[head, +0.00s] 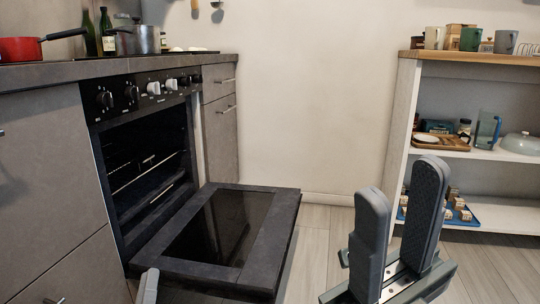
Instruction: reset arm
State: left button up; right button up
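My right gripper (400,190) is large in the lower right of the head view. Its two grey fingers point up and stand apart with nothing between them. My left gripper (149,286) shows only as a grey fingertip at the bottom edge, in front of the oven door. The rest of it is out of frame, so its opening cannot be judged. The oven door (265,240) is folded down flat and open. My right gripper is to the right of the door, apart from it in the picture.
The oven (130,107) is set in a grey counter with drawers at left. A red pan (22,50) and a metal pot (146,40) stand on top. A shelf unit (402,120) with mugs and dishes stands at right. Floor shows between door and shelf.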

pick_arm(q)
jog(key=shift+d+g+h, duration=0.3)
jog(key=shift+d+h, duration=0.5)
jog(key=shift+d, duration=0.4)
jog(key=shift+p, duration=0.3)
